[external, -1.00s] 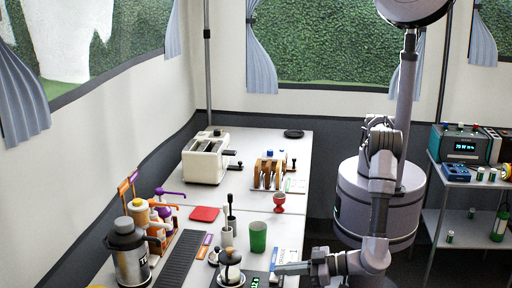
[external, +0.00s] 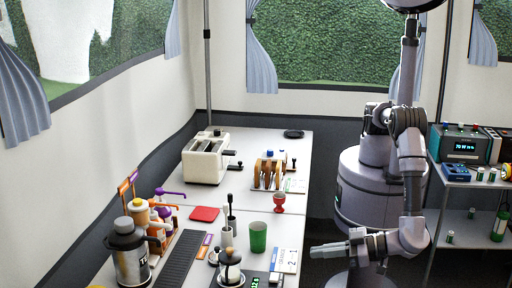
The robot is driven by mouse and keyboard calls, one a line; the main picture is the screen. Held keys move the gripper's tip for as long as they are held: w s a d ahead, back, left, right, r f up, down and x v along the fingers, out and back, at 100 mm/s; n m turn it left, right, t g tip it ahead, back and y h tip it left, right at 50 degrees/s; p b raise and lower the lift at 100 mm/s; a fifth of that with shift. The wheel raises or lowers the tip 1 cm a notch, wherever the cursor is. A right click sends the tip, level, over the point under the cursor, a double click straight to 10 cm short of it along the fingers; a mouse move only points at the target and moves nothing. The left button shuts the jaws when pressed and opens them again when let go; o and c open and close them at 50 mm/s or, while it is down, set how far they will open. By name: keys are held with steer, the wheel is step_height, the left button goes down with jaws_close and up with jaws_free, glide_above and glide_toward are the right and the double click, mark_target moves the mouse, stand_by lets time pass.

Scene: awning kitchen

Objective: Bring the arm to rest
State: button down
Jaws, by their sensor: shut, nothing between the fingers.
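My gripper (external: 326,249) is in the external view, at the lower middle, just off the right edge of the table. Its fingers are together and point left, with nothing held between them. My arm hangs from the shoulder at the right, bent at the elbow, with the forearm running left to the gripper. The gripper is apart from the table and the things on it.
The white table (external: 296,210) lies to the left. Near its right edge are a green cup (external: 258,237), a red egg cup (external: 279,203) and a numbered card (external: 286,261). A shelf (external: 465,178) with a teal device (external: 462,145) stands at the right.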

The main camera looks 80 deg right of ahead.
steer(key=shift+s, duration=0.1)
stand_by(0.3)
steer(key=w+d+r+m+g+h, duration=0.1)
steer(key=w+d+r+g+h, duration=0.15)
steer(key=w+d+r, duration=0.35)
steer(key=w+d+r+m+g+h, duration=0.1)
steer(key=w+d+r+g, duration=0.2)
steer(key=d, duration=0.5)
steer(key=w+d+r+m+g+h, duration=0.1)
steer(key=w+d+r+g+h, duration=0.1)
steer(key=w+d+r, duration=0.35)
steer(key=s+d+r+m+g+y, duration=0.1)
steer(key=s+d+r+g+y, duration=0.15)
steer(key=d, duration=0.95)
steer(key=s+d+r+m+g+y, duration=0.1)
steer(key=s+d+r+g+y, duration=0.2)
steer(key=d, duration=0.8)
steer(key=s+d+r+t+y, duration=0.2)
steer(key=s+d+r+t, duration=0.1)
steer(key=s+d+r, duration=0.1)
steer(key=shift+s+d+r+m+t+y, duration=0.15)
steer(key=shift+s+d+m+t+y, duration=0.15)
steer(key=shift+s+d, duration=0.5)
